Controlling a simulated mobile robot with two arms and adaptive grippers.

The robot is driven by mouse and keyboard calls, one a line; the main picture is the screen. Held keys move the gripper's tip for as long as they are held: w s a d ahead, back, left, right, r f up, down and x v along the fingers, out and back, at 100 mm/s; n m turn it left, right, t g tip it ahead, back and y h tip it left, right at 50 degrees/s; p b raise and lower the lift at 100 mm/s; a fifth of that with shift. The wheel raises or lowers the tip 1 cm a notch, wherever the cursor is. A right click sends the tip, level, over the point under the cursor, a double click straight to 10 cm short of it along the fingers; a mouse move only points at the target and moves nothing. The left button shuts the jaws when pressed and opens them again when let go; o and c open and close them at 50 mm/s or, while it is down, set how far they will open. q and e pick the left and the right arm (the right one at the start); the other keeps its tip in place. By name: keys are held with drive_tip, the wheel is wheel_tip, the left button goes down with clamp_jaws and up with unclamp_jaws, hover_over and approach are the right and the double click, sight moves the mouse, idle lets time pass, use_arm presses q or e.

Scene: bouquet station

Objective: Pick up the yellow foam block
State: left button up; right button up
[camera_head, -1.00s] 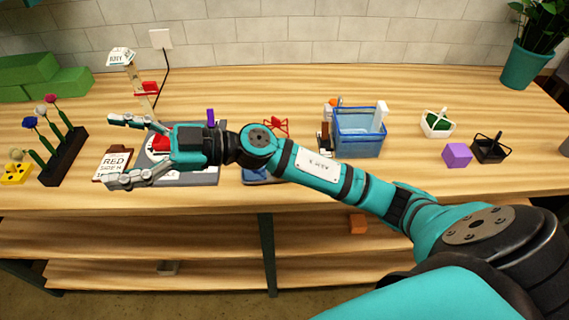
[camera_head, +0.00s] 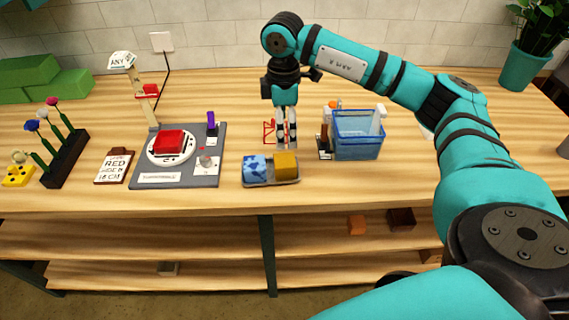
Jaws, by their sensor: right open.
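The yellow foam block (camera_head: 287,165) is a mustard-yellow cube in the right half of a small grey tray (camera_head: 271,184) near the middle of the table. A blue patterned block (camera_head: 254,168) sits beside it in the tray's left half. My right gripper (camera_head: 286,143) points straight down just behind the yellow block in the picture. Its two fingers are open with a narrow gap and hold nothing I can see. Whether the fingertips touch the block or stay apart I cannot tell. My left gripper is out of view.
A red wire stand (camera_head: 268,131) is just left of my right fingers. A blue clear bin (camera_head: 358,147) stands to the right. A grey board with a red block (camera_head: 168,143) lies left, beside a RED clipboard (camera_head: 114,166) and a flower rack (camera_head: 66,160).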

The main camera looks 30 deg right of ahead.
sight(285, 160)
wheel_tip(285, 160, down, 8)
drive_tip(key=shift+r+p, duration=0.1)
drive_tip(key=shift+p, duration=0.9)
drive_tip(key=f, duration=0.1)
drive_tip(key=f+p, duration=0.2)
drive_tip(key=f, duration=0.1)
drive_tip(key=shift+w+d+f, duration=0.1)
drive_tip(key=shift+w+d, duration=0.1)
drive_tip(key=shift+d, duration=0.1)
drive_tip(key=shift+f, duration=0.6)
drive_tip(key=shift+w, duration=0.1)
drive_tip(key=c, duration=1.4)
drive_tip(key=shift+o, duration=0.2)
drive_tip(key=shift+r, duration=0.15)
drive_tip(key=shift+r+b, duration=0.3)
drive_tip(key=shift+r, duration=0.2)
wheel_tip(285, 160, up, 2)
drive_tip(key=shift+a+r+b, duration=0.1)
drive_tip(key=shift+b, duration=0.55)
drive_tip(key=s+a+r, duration=0.1)
drive_tip(key=s+a, duration=0.3)
drive_tip(key=s, duration=0.3)
drive_tip(key=s+a, duration=0.3)
drive_tip(key=s, duration=0.3)
drive_tip(key=shift+s+a+r+b, duration=0.3)
drive_tip(key=shift+s+a+r, duration=0.05)
drive_tip(key=shift+r, duration=0.05)
